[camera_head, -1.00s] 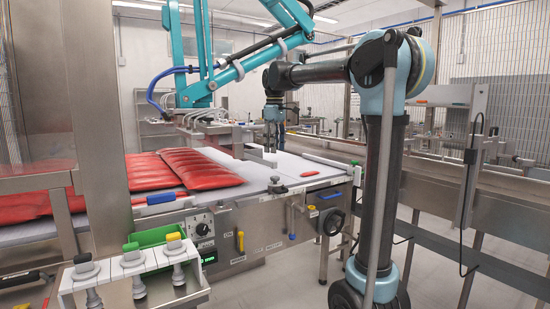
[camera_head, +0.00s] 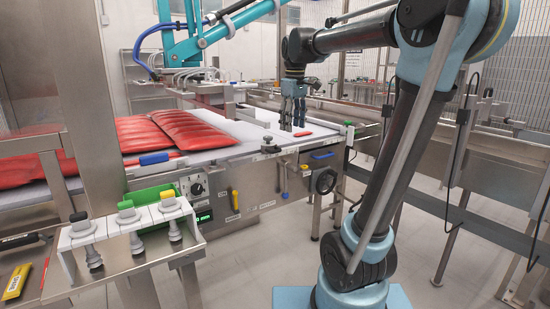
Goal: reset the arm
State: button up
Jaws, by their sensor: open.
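My arm (camera_head: 400,160) rises at the right and reaches left over the white work table (camera_head: 230,135). My gripper (camera_head: 292,124) hangs from its end, pointing down with its fingers apart, above or near the table's right part. I see nothing between the fingers. A small red piece (camera_head: 303,134) lies on the table just by the fingertips in the picture; I cannot tell whether they touch it.
Red packs (camera_head: 175,130) lie on the table's left. A teal machine arm (camera_head: 215,30) hangs above. A tool rack (camera_head: 130,216) with several suction tools stands in front left. A handwheel (camera_head: 325,181) sits on the table's front.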

jog(key=s+d+f+m, duration=0.4)
jog(key=s+d+f, duration=0.2)
jog(key=s+f, duration=0.6)
jog(key=s+d+f+m+t, duration=0.1)
jog(key=s+d+f+m, duration=0.4)
jog(key=s+f, duration=0.7)
notch_tip(320, 180, down, 4)
jog(key=shift+d+r+t, duration=0.15)
jog(key=shift+d+t, duration=0.15)
jog(key=shift+d, duration=0.65)
jog(key=shift+w+f, duration=0.2)
jog(key=shift+w, duration=0.3)
